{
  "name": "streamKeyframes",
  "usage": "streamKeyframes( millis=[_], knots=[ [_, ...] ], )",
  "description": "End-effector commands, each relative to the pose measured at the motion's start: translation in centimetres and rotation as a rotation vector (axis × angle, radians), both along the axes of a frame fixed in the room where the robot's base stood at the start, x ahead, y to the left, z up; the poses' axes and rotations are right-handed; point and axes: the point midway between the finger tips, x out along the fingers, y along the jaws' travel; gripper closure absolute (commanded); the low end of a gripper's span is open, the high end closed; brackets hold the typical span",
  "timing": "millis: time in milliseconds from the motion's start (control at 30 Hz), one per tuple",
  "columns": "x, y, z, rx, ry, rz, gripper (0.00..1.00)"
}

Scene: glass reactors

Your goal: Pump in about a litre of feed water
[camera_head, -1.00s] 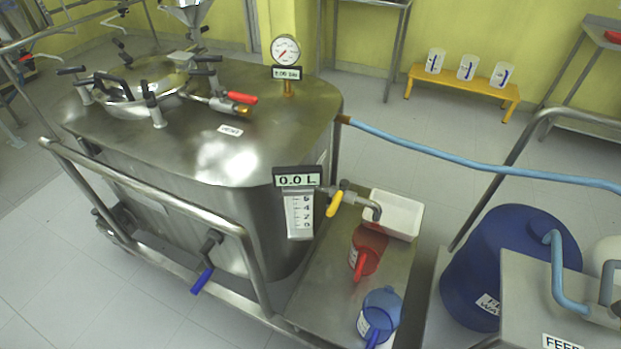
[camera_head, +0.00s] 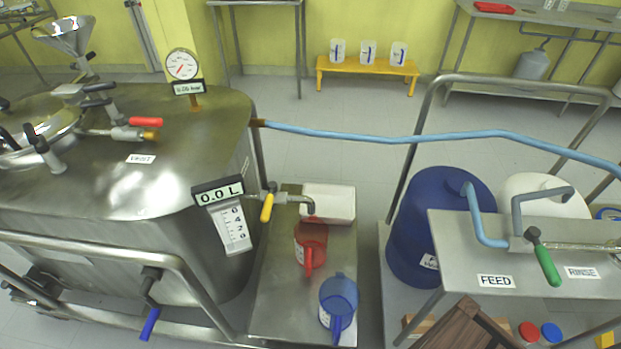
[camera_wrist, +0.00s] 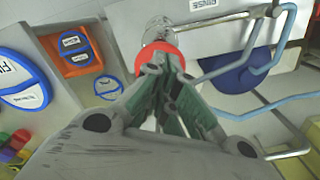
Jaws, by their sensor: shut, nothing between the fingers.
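A blue hose (camera_head: 400,138) runs from the vessel to the right. The vessel's readout (camera_head: 219,191) shows 0.0 L. In the wrist view my gripper (camera_wrist: 168,66) is shut and empty, its tips in front of a red round part (camera_wrist: 157,52); I cannot tell whether they touch. My gripper is outside the head view.
A red jug (camera_head: 311,243), a blue jug (camera_head: 338,298) and a white tray (camera_head: 335,204) stand on the vessel's side shelf. A white drum (camera_head: 535,190) is behind the bench. A metal rail (camera_head: 430,105) rises behind the drums. Open floor lies towards the yellow stand (camera_head: 367,66).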

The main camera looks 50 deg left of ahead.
Motion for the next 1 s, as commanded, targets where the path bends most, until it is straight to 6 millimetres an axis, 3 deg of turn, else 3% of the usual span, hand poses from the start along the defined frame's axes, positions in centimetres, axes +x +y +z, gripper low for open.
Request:
streamKeyframes(
  millis=[833, 1000],
  knots=[
    [-0.1, 0.0, -7.4, 0.000, 0.004, 0.000, 1.00],
    [-0.1, 0.0, -7.2, 0.000, 0.002, 0.000, 1.00]
  ],
)
